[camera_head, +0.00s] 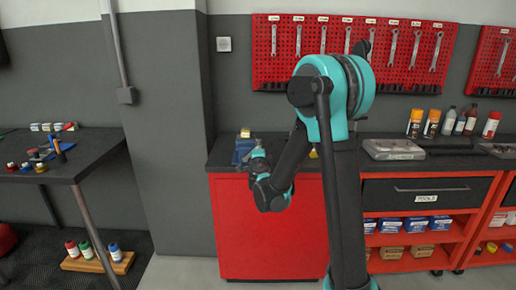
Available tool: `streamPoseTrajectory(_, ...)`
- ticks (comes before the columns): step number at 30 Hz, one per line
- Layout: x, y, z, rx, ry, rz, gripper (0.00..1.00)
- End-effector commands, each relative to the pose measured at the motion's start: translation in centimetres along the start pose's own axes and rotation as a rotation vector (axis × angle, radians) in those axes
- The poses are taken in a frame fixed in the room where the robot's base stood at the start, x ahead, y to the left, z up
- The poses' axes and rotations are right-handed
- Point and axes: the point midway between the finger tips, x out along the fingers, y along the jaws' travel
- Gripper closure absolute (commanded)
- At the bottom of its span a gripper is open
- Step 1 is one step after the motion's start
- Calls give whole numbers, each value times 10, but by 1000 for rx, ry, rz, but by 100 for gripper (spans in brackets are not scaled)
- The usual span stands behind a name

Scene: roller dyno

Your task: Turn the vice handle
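A small blue vice (242,150) stands on the left end of the dark worktop, with a yellowish piece on top of it. The vice handle cannot be made out at this size. My teal and black arm reaches down and to the left, and its end, my gripper (257,153), is right beside the vice, on its near right side. The fingers are too small and partly hidden behind my wrist. I cannot tell whether they are open or shut, or whether they touch the vice.
The worktop (225,162) sits on a red cabinet (250,240). Bottles (432,123) and a grey case (393,149) stand at its right. A red pegboard (285,70) with wrenches hangs behind. A dark table (85,150) is at the left, beyond a grey pillar (165,130).

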Motion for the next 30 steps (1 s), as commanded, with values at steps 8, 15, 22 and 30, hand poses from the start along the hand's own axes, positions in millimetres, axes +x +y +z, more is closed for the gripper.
streamPoseTrajectory(8,-3,1,5,17,-14,0,100)
streamPoseTrajectory(15,-3,1,5,16,-14,0,71)
streamPoseTrajectory(22,-2,1,3,14,-8,0,57)
streamPoseTrajectory(30,-7,1,1,13,-5,0,57)
